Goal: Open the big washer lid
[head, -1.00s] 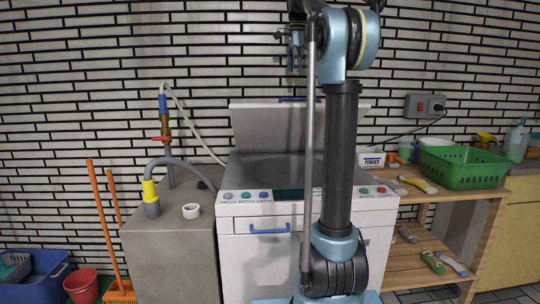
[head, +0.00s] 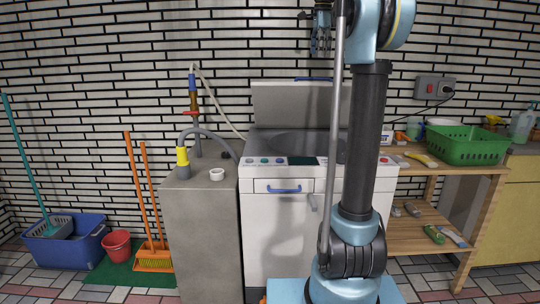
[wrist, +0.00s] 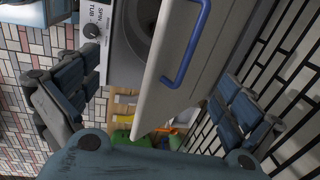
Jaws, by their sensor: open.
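The big washer (head: 277,226) is the white machine against the brick wall. Its lid (head: 290,104) stands raised, leaning back near the wall, with the round tub opening (head: 290,143) exposed below it. A blue handle (head: 314,79) sits along the lid's top edge. In the wrist view the lid (wrist: 190,75) and its blue handle (wrist: 186,45) show close up. My gripper (head: 321,40) is above the lid in the head view, its fingers pointing down, open and empty, apart from the handle. Its fingers spread at both sides of the wrist view. My arm hides the washer's right part.
A grey block (head: 200,235) with a hose and tap stands left of the washer. A wooden shelf (head: 425,240) with a green basket (head: 463,145) stands right. Brooms, a red bucket (head: 117,245) and a blue tub (head: 62,242) are at the left.

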